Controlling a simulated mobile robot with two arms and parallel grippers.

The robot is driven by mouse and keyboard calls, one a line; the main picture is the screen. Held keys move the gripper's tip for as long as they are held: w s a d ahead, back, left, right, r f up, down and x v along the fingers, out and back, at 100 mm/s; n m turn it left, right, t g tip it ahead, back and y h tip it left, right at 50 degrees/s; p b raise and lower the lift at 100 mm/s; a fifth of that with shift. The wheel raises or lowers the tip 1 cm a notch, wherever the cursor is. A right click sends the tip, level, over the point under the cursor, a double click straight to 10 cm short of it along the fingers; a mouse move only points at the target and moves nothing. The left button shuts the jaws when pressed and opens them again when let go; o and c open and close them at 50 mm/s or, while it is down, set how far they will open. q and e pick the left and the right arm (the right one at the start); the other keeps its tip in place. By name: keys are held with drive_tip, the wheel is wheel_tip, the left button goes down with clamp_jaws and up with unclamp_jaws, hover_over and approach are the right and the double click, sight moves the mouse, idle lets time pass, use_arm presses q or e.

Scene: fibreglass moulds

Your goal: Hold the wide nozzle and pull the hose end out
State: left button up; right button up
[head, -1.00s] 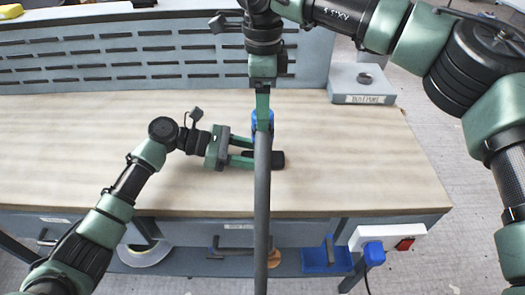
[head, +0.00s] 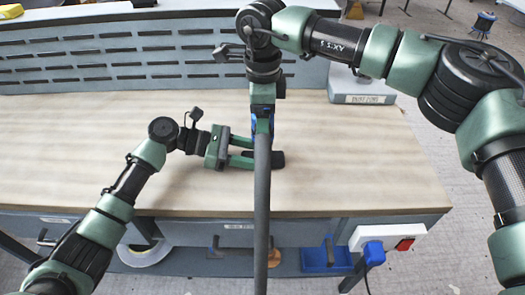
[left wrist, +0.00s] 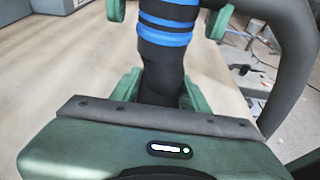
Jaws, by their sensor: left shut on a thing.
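The black wide nozzle (left wrist: 162,72) stands between the fingers of my left gripper (left wrist: 158,92), which is shut on it. In the head view the left gripper (head: 258,156) reaches in from the left, and part of the nozzle (head: 278,159) shows beside the hose. The blue-banded hose end (left wrist: 167,28) sits at the top of the nozzle. My right gripper (head: 263,122) points down over it from above. Its two fingertips show either side of the blue bands in the left wrist view (left wrist: 166,20), with gaps, so it looks open. The grey hose (head: 262,210) hides part of the grip.
The wooden bench top (head: 90,160) is clear to the left and right. A slotted panel (head: 110,55) stands along the back. A grey labelled box (head: 362,88) sits at the back right. A power strip (head: 388,237) is on the front edge.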

idle(0.6)
clamp_jaws()
drive_tip(key=shift+r, duration=3.05)
use_arm(q)
drive_tip(key=o, duration=1.1)
drive_tip(key=shift+c, duration=0.2)
drive_tip(key=shift+a, duration=0.1)
